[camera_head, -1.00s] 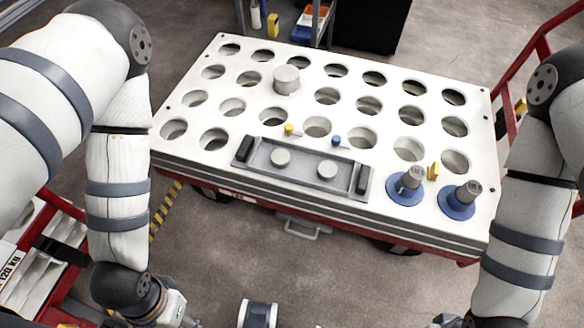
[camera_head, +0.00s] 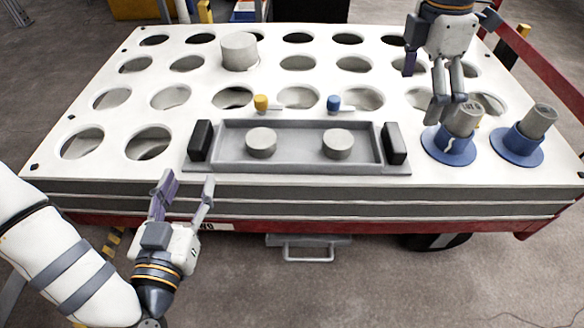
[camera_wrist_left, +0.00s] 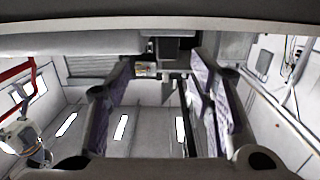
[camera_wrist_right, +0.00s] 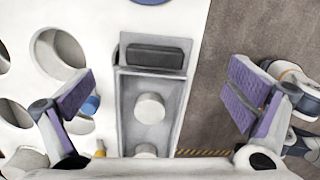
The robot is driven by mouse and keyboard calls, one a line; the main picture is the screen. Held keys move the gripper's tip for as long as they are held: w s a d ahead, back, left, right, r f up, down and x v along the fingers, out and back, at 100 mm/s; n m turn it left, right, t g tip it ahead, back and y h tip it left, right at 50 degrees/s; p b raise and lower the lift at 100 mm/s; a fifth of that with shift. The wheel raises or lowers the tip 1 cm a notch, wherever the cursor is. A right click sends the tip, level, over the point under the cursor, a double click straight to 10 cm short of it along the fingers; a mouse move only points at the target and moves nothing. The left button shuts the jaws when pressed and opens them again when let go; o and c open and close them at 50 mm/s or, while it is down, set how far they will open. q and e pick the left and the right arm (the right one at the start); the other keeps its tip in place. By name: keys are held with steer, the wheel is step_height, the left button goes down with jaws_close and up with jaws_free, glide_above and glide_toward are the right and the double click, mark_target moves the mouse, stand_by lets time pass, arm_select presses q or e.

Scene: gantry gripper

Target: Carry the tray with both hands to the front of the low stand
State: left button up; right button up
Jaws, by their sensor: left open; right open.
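The grey tray (camera_head: 300,169) lies on the white top near its front edge, with a black upright handle at its left end (camera_head: 200,141) and another at its right end (camera_head: 394,143). Two grey round pieces (camera_head: 261,143) (camera_head: 337,144) sit in it. My left gripper (camera_head: 187,183) is open and empty, fingers pointing up, before the front edge below the left handle. My right gripper (camera_head: 448,100) is open and empty, to the right of the tray above the blue-based pegs. In the right wrist view the tray (camera_wrist_right: 178,112) shows between its spread fingers.
The white top (camera_head: 215,78) has rows of round holes and rests on a red frame. Two blue-based grey pegs (camera_head: 448,146) (camera_head: 517,147) stand right of the tray. A yellow (camera_head: 261,103) and a blue small piece (camera_head: 334,103) lie behind it. A grey cylinder (camera_head: 239,52) stands farther back.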

mark_target(199, 132)
arm_select(q)
steer(key=shift+t, duration=0.3)
steer(key=w, duration=0.8)
steer(key=w+r, duration=0.1)
steer(key=w, duration=0.3)
steer(key=shift+w+a, duration=0.35)
steer(key=shift+a, duration=0.05)
arm_select(e)
steer(key=shift+m+y, duration=0.5)
steer(key=shift+m, duration=0.1)
steer(key=f, duration=0.6)
steer(key=a+f, duration=0.1)
steer(key=f, duration=0.3)
steer(key=shift+w+f, duration=0.1)
steer(key=shift+w, duration=0.1)
arm_select(q)
steer(key=c, duration=1)
arm_select(e)
steer(key=c, duration=1)
arm_select(q)
jaws_close()
arm_select(e)
steer(key=c, duration=1)
